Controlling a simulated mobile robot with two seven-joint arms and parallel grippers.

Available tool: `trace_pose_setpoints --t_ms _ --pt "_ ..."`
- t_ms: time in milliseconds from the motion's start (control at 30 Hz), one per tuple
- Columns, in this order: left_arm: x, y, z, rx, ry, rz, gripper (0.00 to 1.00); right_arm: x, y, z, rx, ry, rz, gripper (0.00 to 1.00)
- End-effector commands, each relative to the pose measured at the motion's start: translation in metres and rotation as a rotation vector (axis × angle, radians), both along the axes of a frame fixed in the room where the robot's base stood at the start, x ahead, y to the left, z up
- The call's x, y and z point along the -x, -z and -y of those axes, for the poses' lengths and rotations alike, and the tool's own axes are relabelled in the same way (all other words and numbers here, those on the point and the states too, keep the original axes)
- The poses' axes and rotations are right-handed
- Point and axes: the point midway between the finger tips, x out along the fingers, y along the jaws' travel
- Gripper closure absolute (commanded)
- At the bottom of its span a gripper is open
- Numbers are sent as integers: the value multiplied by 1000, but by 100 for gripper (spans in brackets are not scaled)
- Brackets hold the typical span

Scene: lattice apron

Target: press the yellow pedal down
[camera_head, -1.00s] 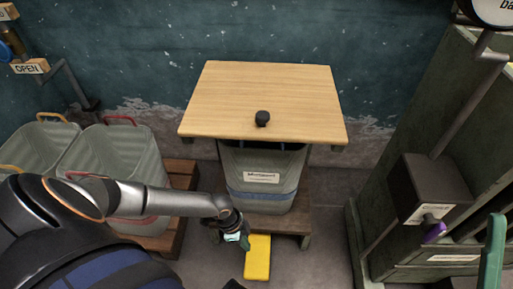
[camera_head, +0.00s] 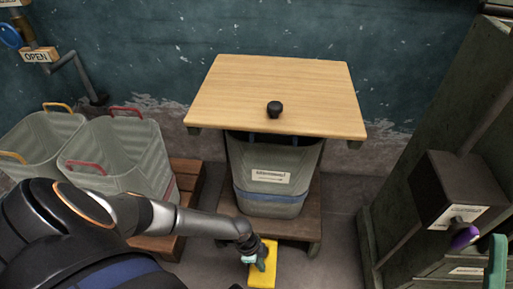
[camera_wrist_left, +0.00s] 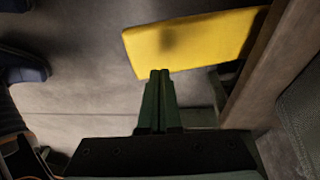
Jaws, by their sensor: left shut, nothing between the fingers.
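The yellow pedal (camera_head: 264,272) sticks out low at the front of the wooden stand under the grey bin. It also shows in the left wrist view (camera_wrist_left: 205,38), just beyond my fingertips. My left gripper (camera_head: 259,265) is shut and empty. In the head view it overlaps the pedal's left part. In the left wrist view its closed green fingers (camera_wrist_left: 161,74) point at the pedal's near edge. I cannot tell whether they touch it.
The grey bin (camera_head: 270,190) stands on the wooden stand (camera_head: 300,225) beneath a wooden lid board (camera_head: 300,80) with a black knob. Two baskets (camera_head: 125,150) stand at the left. A dark cabinet with a box (camera_head: 455,185) and purple knob is at the right.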

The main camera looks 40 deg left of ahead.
Motion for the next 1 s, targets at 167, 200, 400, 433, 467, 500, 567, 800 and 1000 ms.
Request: trace_pose_setpoints --t_ms 167,200,400,433,467,500,567,800,1000 --pt "6 24 2 -1 -1 -2 100 -2 18 -2 7 7 -11 50" --pt "6 27 2 -1 -1 -2 100 -1 19 -2 7 8 -12 50" --pt "7 29 3 -2 -1 -1 100 -1 20 -3 2 8 -13 50" --pt "7 29 3 -1 -1 -2 100 -1 20 -3 2 8 -13 50" --pt "7 29 3 -1 -1 -2 100 -1 19 -3 2 8 -13 50" --pt "7 29 3 -1 -1 -2 100 -1 19 -3 2 8 -13 50" --pt "7 29 3 -1 -1 -2 100 -1 19 -3 1 8 -13 50" --pt "11 30 3 -6 -1 4 100 -1 17 -3 0 8 -15 50" --pt "27 35 3 -23 -1 32 100 -1 7 -1 -3 4 -13 50"
